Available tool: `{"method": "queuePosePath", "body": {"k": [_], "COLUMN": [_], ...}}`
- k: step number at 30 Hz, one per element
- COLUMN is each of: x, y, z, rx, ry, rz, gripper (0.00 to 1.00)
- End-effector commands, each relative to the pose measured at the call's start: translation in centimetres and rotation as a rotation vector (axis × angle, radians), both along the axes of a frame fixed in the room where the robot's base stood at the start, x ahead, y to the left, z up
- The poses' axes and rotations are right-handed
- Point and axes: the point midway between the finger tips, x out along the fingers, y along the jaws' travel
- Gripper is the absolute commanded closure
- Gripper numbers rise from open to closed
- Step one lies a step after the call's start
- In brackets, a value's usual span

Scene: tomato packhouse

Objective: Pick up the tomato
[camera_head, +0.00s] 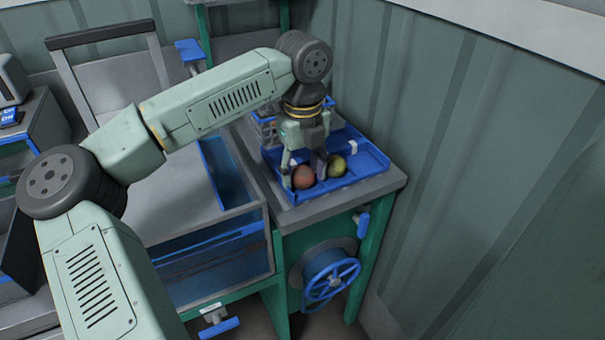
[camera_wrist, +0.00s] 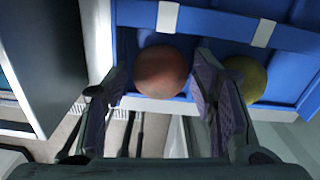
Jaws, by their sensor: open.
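A red-orange tomato (camera_head: 303,177) lies in the blue tray (camera_head: 366,161), near its front edge. In the wrist view the red tomato (camera_wrist: 161,71) shows ahead of and between the two fingers. A yellow-green tomato (camera_head: 336,166) lies just to its right in the tray, and it also shows in the wrist view (camera_wrist: 246,79), outside the right finger. My gripper (camera_head: 304,172) points down over the tray with its fingers around the red tomato's place. In the wrist view my gripper (camera_wrist: 158,84) is open. I cannot tell whether a finger touches either tomato.
The corrugated wall (camera_head: 430,130) is close on the right. A blue-framed bin (camera_head: 225,185) lies to the left. A blue handwheel (camera_head: 331,280) is below the counter.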

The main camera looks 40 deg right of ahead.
Motion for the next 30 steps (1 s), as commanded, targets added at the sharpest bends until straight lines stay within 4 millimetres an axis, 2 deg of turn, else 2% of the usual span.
{"method": "queuePosePath", "body": {"k": [2,13,23,30], "x": [0.0,0.0,0.0,0.1], "y": [0.0,0.0,0.0,0.0], "z": [0.0,0.0,0.3,2.4], "rx": [0.0,0.0,-0.001,-0.001], "ry": [0.0,0.0,-0.001,-0.003], "rz": [0.0,0.0,0.001,0.001], "gripper": [0.48,0.72,0.72,0.72]}}
